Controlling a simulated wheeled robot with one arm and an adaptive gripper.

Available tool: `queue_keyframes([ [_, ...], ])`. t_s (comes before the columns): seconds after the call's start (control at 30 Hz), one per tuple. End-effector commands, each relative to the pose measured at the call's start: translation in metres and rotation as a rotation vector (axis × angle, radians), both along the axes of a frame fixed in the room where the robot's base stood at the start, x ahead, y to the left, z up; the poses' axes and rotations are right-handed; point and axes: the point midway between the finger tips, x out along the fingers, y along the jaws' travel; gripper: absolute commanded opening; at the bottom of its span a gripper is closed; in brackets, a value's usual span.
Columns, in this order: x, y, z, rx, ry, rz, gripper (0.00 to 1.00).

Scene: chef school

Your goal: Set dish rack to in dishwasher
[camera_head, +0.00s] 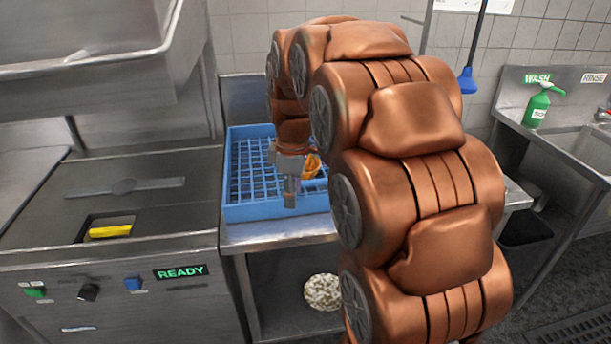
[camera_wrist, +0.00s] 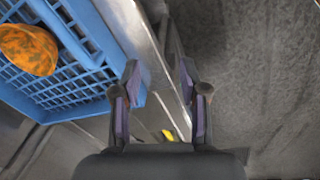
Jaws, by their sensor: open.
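The blue dish rack (camera_head: 245,212) sits on a steel counter, right of the dishwasher (camera_head: 150,255). An orange patterned dish (camera_head: 311,167) lies in the rack; it also shows in the wrist view (camera_wrist: 28,48). The dishwasher has a lit READY sign and its hood is raised. My gripper (camera_head: 291,197) points down at the rack's front side. In the wrist view my gripper (camera_wrist: 160,85) is open, its left finger beside the rack's edge (camera_wrist: 95,30) and the counter edge between the fingers. Contact with the rack cannot be told. My arm hides the rack's right part.
A yellow item (camera_head: 110,231) lies in an opening on the dishwasher's top. A steel sink (camera_head: 590,150) with a green bottle (camera_head: 537,107) stands at right. A round speckled object (camera_head: 322,292) lies on the shelf below the counter (camera_head: 275,232). Floor shows at lower right.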

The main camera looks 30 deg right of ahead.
Motion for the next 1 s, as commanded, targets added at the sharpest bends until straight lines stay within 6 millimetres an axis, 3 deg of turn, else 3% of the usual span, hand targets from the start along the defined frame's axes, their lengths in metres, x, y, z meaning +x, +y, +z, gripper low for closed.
queue_keyframes([
  [0.1, 0.035, -0.034, 0.005, -0.028, -0.027, 0.114, 0.43],
  [0.2, 0.058, -0.058, 0.008, -0.053, -0.048, 0.202, 0.43],
  [0.4, 0.083, -0.088, 0.010, -0.088, -0.067, 0.316, 0.43],
  [0.67, 0.090, -0.096, -0.001, -0.097, -0.068, 0.347, 0.43],
  [1.0, 0.097, -0.099, -0.047, -0.094, -0.068, 0.345, 0.43],
])
